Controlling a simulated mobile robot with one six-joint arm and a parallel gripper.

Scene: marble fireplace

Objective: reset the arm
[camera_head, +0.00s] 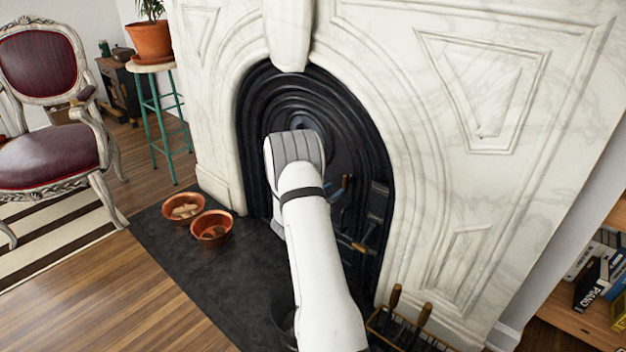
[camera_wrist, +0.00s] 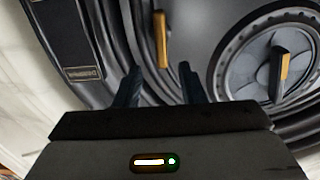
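My arm (camera_head: 318,245) is white and reaches up and forward in the head view, in front of the black fireplace insert (camera_head: 255,120). My gripper (camera_wrist: 160,82) shows in the wrist view with its two dark fingers apart and nothing between them. In the head view the arm hides the gripper. Beyond the fingers in the wrist view is a brass-coloured handle (camera_wrist: 161,40) on the dark metal front. A round vent with a dark and brass handle (camera_wrist: 280,72) is to the right. I cannot tell the distance from the fingers to the handle.
A white marble surround (camera_head: 420,150) frames the insert. Two copper bowls, one nearer (camera_head: 211,239) and one farther (camera_head: 183,218), stand on the dark hearth (camera_head: 190,265). Wooden-handled tools (camera_head: 421,316) stand at the lower right. A chair (camera_head: 50,150) and a plant stool (camera_head: 152,68) are left.

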